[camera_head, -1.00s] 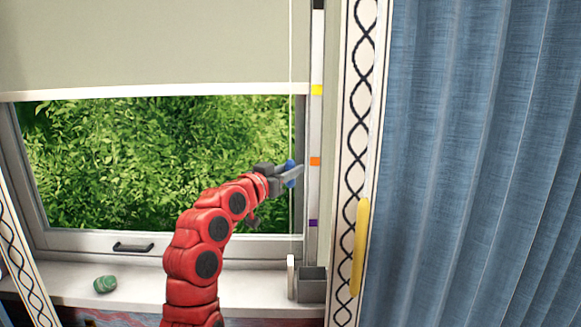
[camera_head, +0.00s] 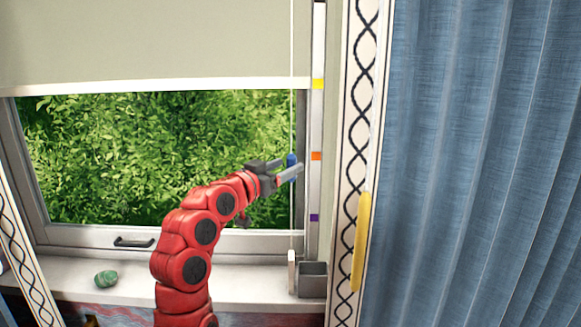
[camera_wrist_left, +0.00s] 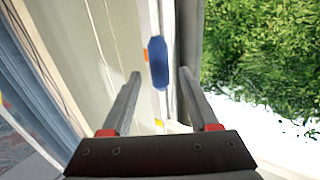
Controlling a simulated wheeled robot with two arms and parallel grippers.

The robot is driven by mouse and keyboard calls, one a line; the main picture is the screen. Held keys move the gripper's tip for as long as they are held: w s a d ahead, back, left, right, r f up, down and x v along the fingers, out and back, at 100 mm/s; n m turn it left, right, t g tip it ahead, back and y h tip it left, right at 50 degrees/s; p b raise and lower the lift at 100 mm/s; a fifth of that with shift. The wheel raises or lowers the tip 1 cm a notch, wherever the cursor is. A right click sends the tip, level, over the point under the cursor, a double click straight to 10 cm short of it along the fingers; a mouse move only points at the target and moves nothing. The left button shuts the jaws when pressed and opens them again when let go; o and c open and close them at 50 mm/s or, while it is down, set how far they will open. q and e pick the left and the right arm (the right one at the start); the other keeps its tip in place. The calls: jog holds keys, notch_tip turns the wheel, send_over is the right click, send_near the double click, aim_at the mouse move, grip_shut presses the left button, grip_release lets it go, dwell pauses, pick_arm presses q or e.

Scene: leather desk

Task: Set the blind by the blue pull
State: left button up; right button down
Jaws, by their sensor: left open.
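The blue pull (camera_head: 291,161) hangs on a thin cord at the right side of the window, beside the orange mark on the strip. The pale blind (camera_head: 150,45) covers the upper window, its bottom edge about level with the yellow mark. My left gripper (camera_head: 290,168) is open at the pull, its fingers partly covering it in the head view. In the left wrist view, the pull (camera_wrist_left: 159,64) shows in line with the gap between the two fingers (camera_wrist_left: 160,85), with clear space on both sides. My right gripper is out of view.
The upright strip (camera_head: 316,120) carries yellow, orange and purple marks. A grey box (camera_head: 313,282) and a green stone-like thing (camera_head: 106,279) are on the sill. A patterned frame, a yellow rod (camera_head: 360,240) and blue curtain (camera_head: 470,160) stand to the right.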

pick_arm(q)
jog(key=b+v, duration=0.2)
jog(key=v, duration=1.2)
jog(key=shift+s+a, duration=0.15)
jog(key=shift+s, duration=0.05)
